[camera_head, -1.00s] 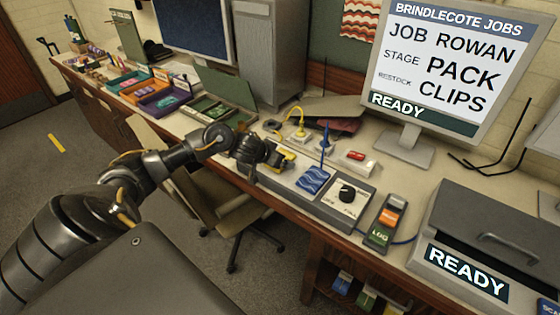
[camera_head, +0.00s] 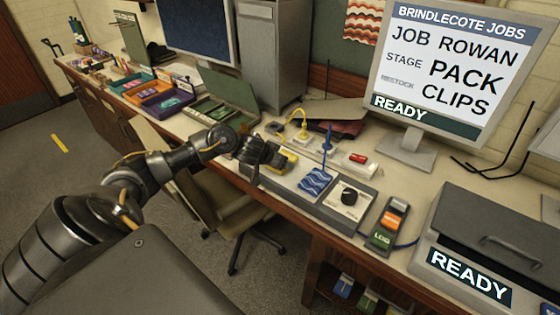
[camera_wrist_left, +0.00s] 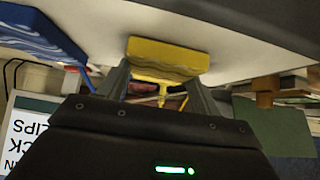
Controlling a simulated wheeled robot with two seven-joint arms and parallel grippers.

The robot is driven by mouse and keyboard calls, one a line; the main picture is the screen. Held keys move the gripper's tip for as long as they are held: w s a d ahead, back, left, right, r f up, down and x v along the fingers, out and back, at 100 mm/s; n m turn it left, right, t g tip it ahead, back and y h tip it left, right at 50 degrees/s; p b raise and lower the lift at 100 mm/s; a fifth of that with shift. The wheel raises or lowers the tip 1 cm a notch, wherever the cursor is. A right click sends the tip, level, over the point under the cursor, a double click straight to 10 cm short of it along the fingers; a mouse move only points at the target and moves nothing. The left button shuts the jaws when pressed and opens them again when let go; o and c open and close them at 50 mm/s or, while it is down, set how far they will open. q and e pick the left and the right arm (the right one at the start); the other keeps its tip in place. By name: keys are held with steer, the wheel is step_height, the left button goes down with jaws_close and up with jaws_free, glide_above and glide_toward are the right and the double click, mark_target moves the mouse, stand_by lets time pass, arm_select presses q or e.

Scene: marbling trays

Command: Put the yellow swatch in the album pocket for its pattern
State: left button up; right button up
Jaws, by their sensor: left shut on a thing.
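The yellow swatch (camera_head: 289,160) is at the fingertips of my left gripper (camera_head: 280,160), over the bench just left of a blue wavy-patterned swatch (camera_head: 314,181). In the left wrist view the yellow swatch (camera_wrist_left: 167,58) shows wavy ridges and lies across the fingertips of the gripper (camera_wrist_left: 160,80), which is shut on it. The blue swatch (camera_wrist_left: 38,38) shows at upper left there. The head view does not clearly show whether the yellow swatch touches the bench. I cannot tell which thing is the album. My right gripper is out of view.
An open green case (camera_head: 228,92) stands left of the gripper, with coloured trays (camera_head: 160,103) farther left. A yellow post (camera_head: 302,122) and blue post (camera_head: 327,138) stand behind the swatches.

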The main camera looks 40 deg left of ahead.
arm_select(q)
steer(key=shift+r, duration=0.5)
steer(key=s+r+p, duration=0.1)
steer(key=r, duration=0.1)
steer(key=s+d+r, duration=0.1)
steer(key=r, duration=0.2)
steer(key=s+d+r+p, duration=0.1)
steer(key=r, duration=0.1)
steer(key=shift+d+r+p, duration=0.15)
steer(key=shift+p, duration=0.2)
steer(key=s+d+r+p, duration=0.4)
steer(key=s+d+p, duration=0.1)
steer(key=s, duration=0.3)
steer(key=shift+s+d+r+p, duration=0.15)
steer(key=shift+d+r+p, duration=0.15)
steer(key=shift+d, duration=0.2)
